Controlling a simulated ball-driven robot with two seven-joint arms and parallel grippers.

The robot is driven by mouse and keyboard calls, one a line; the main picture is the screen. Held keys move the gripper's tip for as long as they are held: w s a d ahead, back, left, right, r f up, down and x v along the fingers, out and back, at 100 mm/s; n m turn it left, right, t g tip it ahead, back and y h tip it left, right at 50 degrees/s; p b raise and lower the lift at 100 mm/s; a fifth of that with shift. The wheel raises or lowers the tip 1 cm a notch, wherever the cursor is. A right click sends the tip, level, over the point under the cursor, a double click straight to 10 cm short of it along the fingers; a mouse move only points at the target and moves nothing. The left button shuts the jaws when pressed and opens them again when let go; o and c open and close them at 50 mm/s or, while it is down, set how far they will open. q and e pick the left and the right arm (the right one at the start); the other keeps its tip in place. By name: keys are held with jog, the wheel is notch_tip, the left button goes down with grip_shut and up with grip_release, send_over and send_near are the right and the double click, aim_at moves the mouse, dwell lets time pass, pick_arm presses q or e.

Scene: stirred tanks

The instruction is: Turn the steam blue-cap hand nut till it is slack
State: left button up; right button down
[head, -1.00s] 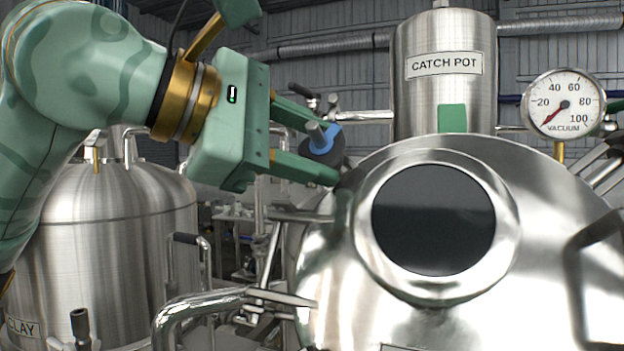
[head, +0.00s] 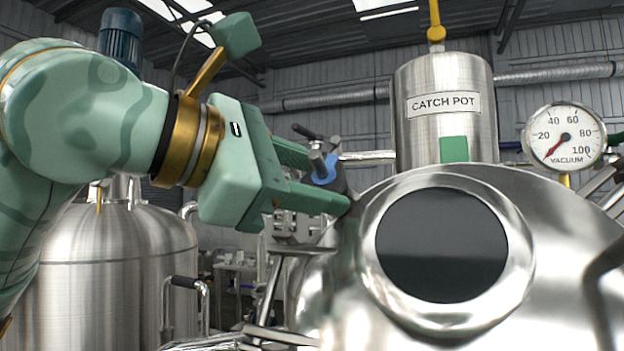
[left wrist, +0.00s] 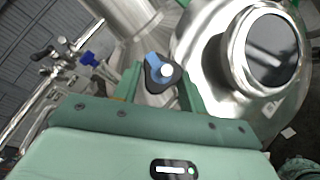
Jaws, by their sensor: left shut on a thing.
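The steam hand nut is a dark lobed knob with a blue cap (head: 323,168) around a grey stud end. In the head view it sits at the upper left of the big steel tank lid. My left gripper (head: 328,182) has its two green fingers on either side of the nut and is shut on it. The left wrist view shows the nut's dark and blue knob (left wrist: 160,74) between the fingers, with the pale stud end in its middle. The fingers hide part of the nut in the head view. My right gripper is not in view.
The tank lid has a dark round sight glass (head: 441,245) right of the nut. A catch pot (head: 445,125) and a vacuum gauge (head: 565,136) stand behind. A blue fitting (left wrist: 88,58) on pipework shows in the left wrist view. A second steel tank (head: 120,270) stands at left.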

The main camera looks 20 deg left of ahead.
pick_arm(q)
jog(key=o, duration=1)
jog(key=p+v, duration=0.1)
jog(key=v, duration=1.5)
jog(key=shift+s+a, duration=0.1)
jog(key=shift+a, duration=0.1)
